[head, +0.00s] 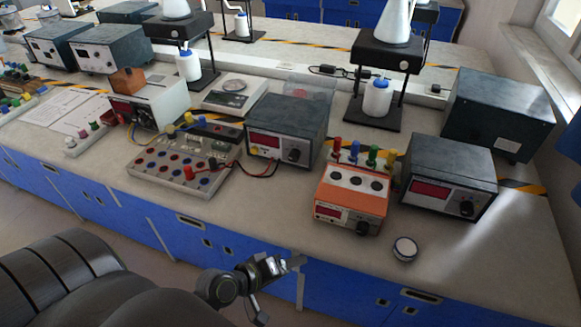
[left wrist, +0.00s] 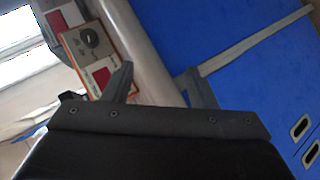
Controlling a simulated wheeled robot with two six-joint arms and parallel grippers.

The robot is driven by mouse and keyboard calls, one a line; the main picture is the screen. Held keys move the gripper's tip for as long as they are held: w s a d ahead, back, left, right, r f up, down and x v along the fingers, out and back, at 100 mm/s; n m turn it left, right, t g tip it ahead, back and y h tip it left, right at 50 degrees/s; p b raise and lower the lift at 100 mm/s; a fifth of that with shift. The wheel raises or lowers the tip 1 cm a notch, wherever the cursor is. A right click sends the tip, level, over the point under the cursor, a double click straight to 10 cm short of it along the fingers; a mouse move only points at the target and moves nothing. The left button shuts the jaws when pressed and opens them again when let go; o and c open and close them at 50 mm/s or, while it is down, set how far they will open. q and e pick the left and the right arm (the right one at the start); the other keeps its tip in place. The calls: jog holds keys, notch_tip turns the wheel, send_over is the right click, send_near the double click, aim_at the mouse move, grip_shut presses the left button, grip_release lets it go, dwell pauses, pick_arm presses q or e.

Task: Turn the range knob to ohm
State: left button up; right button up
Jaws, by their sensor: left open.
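An orange meter (head: 326,194) stands near the front edge of the bench, right of centre. Its front has a red display (head: 328,211) and a black knob (head: 369,228), which I take as the range knob. The knob also shows in the left wrist view (left wrist: 91,39), at upper left. The ohm mark is too small to read. My left gripper (head: 277,289) is open and empty in front of the bench, left of and apart from the meter. Its two fingers show in the left wrist view (left wrist: 158,86). My right gripper is out of view.
A dark meter (head: 455,160) stands to the right and another (head: 288,120) to the left. Several plugs stand on the orange meter's top. Bare bench top lies left of it.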

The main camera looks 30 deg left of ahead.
aim_at(292, 159)
pick_arm(q)
jog(key=w+a+r+n+t+y, duration=0.1)
jog(key=w+a+r+n+t, duration=0.1)
jog(key=n, duration=0.4)
jog(key=w+a+r+n+t+y, duration=0.2)
jog(key=r+n+t, duration=0.1)
jog(key=n, duration=0.4)
jog(key=w+a+r+n+t+y, duration=0.2)
jog(key=a+r+n, duration=0.1)
jog(key=n, duration=0.3)
jog(key=shift+w+r+n+b, duration=0.3)
jog(key=shift+w+r, duration=0.05)
jog(key=shift+r, duration=0.05)
jog(key=a+n+y, duration=0.1)
jog(key=n, duration=0.1)
jog(key=a+f+n+y, duration=0.1)
jog(key=n, duration=0.2)
jog(key=a+n+y, duration=0.1)
jog(key=a+n, duration=0.1)
jog(key=shift+w+f+y, duration=0.2)
jog(key=shift+w+y, duration=0.1)
jog(key=shift+g, duration=0.3)
jog(key=x, duration=1.6)
jog(key=shift+w+a, duration=0.1)
jog(key=shift+a, duration=0.05)
jog(key=shift+w+a, duration=0.15)
jog(key=shift+w, duration=0.3)
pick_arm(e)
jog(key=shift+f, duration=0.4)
